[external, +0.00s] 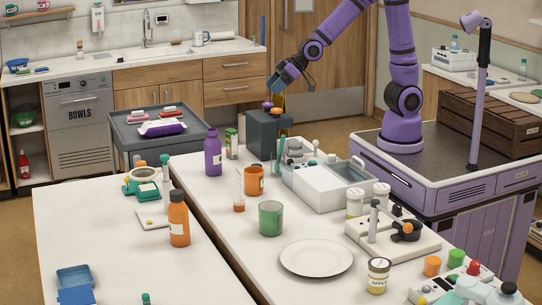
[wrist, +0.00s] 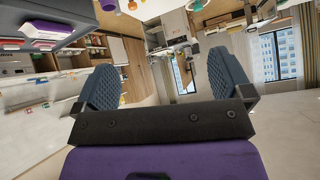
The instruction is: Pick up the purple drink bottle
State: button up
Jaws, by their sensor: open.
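The purple drink bottle (external: 212,156) stands upright with a purple cap and a pale label. It is on the white table, near its back left edge. My gripper (external: 274,90) is in the air above the back of the table, up and to the right of the bottle and apart from it. In the wrist view its two dark ribbed fingers (wrist: 165,82) are spread wide with nothing between them. I cannot make out the drink bottle for sure in the wrist view.
A dark grey box (external: 264,141) stands below my gripper, right of the bottle. An orange jar (external: 254,181), a small green-and-white carton (external: 231,144) and a clear tube with orange in it (external: 239,192) are near the bottle. A grey trolley (external: 125,133) with packets stands behind left.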

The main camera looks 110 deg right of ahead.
jog(key=w+d+f+m+t+h, duration=0.1)
jog(key=w+d+f+h, duration=0.1)
jog(key=w+d+f, duration=0.65)
jog(key=m+t+h, duration=0.1)
jog(key=t+h, duration=0.1)
jog(key=h, duration=0.1)
send_near(213, 148)
jog(key=w+d+f, duration=0.1)
jog(key=d+f, duration=0.1)
jog(key=d, duration=0.2)
jog(key=x, duration=0.7)
jog(key=shift+w+d+f, duration=0.2)
jog(key=shift+w+f, duration=0.05)
jog(key=shift+f, duration=0.1)
jog(key=c, duration=1.1)
jog(key=shift+r, duration=0.1)
jog(key=shift+c, duration=0.3)
jog(key=shift+r, duration=0.1)
